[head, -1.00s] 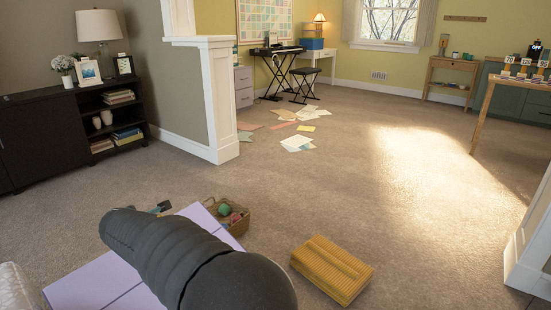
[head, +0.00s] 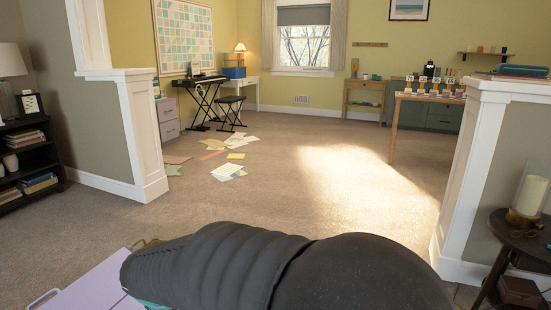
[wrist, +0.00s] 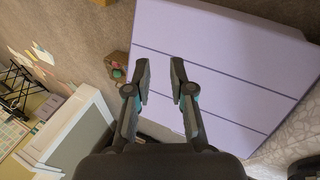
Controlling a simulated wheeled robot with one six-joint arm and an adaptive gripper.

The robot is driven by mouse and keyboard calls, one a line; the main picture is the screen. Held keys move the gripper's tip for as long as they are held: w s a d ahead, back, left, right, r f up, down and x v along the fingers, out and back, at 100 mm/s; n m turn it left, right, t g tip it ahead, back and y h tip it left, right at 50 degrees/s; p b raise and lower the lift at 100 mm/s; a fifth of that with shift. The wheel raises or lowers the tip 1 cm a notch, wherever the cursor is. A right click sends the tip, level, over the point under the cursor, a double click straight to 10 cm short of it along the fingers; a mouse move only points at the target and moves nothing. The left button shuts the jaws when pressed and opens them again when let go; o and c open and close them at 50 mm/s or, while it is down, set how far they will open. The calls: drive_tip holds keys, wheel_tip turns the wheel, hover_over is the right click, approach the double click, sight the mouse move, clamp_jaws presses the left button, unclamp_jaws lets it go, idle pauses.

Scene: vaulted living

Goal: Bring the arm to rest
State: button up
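My gripper (wrist: 159,75) shows in the wrist view with its two fingers apart and nothing between them. Behind the fingers is a lilac panelled surface (wrist: 225,60). I cannot tell how far the fingertips are from it. In the head view my dark arm fills the bottom middle and hides what lies behind it. A corner of the lilac surface (head: 88,290) shows at the bottom left.
A half wall with a white post (head: 140,135) stands at left, another white post (head: 468,175) at right. A dark side table (head: 520,238) holds a candle. Papers (head: 228,172) lie on the carpet. A wooden table (head: 425,98) stands farther back. The middle carpet is open.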

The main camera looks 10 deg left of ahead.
drive_tip(key=s+d+r+m, duration=0.3)
drive_tip(key=d+m, duration=0.2)
drive_tip(key=d, duration=1)
drive_tip(key=s+d+r+m, duration=0.4)
drive_tip(key=d+m, duration=0.2)
drive_tip(key=d, duration=0.9)
drive_tip(key=s+d+r+m+h, duration=0.1)
drive_tip(key=s+d+r+m, duration=0.2)
drive_tip(key=d, duration=1.3)
drive_tip(key=s+m, duration=0.1)
drive_tip(key=m, duration=0.2)
drive_tip(key=shift+s+r+t, duration=0.15)
drive_tip(key=shift+r+t, duration=0.15)
drive_tip(key=shift+t, duration=0.1)
drive_tip(key=shift+s, duration=0.1)
